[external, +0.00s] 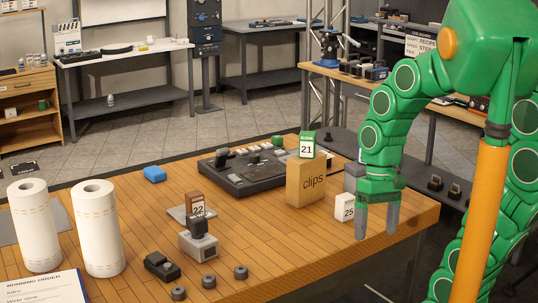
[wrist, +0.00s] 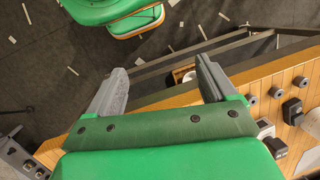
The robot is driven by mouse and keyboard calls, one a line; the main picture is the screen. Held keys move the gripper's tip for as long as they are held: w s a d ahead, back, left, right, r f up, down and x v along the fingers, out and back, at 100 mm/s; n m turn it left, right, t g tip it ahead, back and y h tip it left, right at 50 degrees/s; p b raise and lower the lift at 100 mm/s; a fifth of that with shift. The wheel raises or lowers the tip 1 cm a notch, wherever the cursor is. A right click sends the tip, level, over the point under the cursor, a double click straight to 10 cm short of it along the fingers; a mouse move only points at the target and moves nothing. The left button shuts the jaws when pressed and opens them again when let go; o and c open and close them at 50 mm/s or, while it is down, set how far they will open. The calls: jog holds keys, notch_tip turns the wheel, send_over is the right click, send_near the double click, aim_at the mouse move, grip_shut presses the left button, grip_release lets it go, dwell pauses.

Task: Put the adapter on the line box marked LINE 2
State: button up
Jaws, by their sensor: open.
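No LINE 2 marking is legible, so I cannot tell which thing is that line box or which is the adapter. On the wooden table, a small grey box with a black top (external: 199,243) stands near the front, and a low black device (external: 162,266) lies to its left. Several small dark cylinders (external: 208,281) stand in front of them. My gripper (external: 377,218) hangs open, fingers down, by the table's right end. In the wrist view my gripper (wrist: 160,68) has nothing between its fingers.
A cardboard box labelled clips (external: 305,183) carries a green 21 card (external: 307,145). A white 25 card (external: 344,207) stands close to my gripper. A black console (external: 243,170) lies behind. Two paper rolls (external: 98,228) stand at left. The table's middle is mostly clear.

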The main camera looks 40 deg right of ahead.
jog(key=s+d+n+h, duration=0.1)
jog(key=s+d, duration=0.4)
jog(key=shift+f+n+h, duration=0.15)
jog(key=shift+n+h, duration=0.15)
jog(key=shift+h, duration=0.1)
dwell(0.8)
